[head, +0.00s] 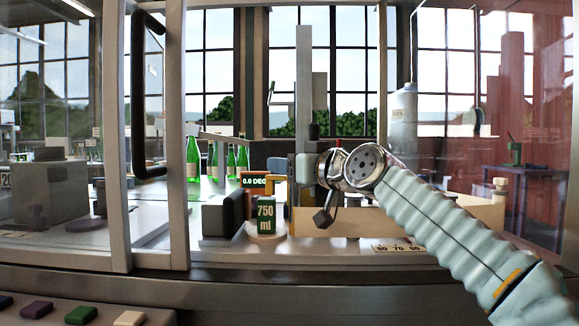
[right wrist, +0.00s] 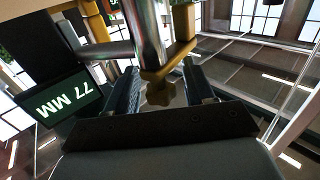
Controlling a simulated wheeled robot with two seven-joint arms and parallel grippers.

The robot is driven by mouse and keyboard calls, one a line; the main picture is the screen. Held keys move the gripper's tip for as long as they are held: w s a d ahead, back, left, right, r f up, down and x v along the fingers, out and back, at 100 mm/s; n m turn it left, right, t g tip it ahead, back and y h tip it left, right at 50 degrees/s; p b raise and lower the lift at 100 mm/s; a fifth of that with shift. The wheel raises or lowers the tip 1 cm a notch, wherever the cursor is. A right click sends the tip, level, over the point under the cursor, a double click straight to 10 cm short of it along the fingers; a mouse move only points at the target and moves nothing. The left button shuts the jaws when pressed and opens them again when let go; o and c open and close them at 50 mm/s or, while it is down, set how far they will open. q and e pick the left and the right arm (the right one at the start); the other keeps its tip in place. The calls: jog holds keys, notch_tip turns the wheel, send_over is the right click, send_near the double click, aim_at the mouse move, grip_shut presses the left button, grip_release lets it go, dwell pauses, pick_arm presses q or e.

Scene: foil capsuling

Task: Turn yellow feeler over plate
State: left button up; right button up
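A yellow bracket-like piece (head: 268,181), which looks like the feeler, stands beside the "0.0 DEG" display in the head view. My right gripper (head: 324,214) hangs inside the machine, right of the yellow piece. I cannot clearly make out the plate. My left gripper is not in view.
A "0.0 DEG" display (head: 254,180), a green "750 ml" block (head: 266,214) and a dark box (head: 222,213) stand left of my gripper. A "77 MM" display (right wrist: 70,97) is near it. Green bottles (head: 193,158) stand behind. A framed door with a black handle (head: 150,95) is at left.

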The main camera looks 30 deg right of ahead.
jog(key=shift+s+f, duration=0.1)
jog(key=shift+s, duration=0.25)
jog(key=s+d+b, duration=0.2)
jog(key=s, duration=1.1)
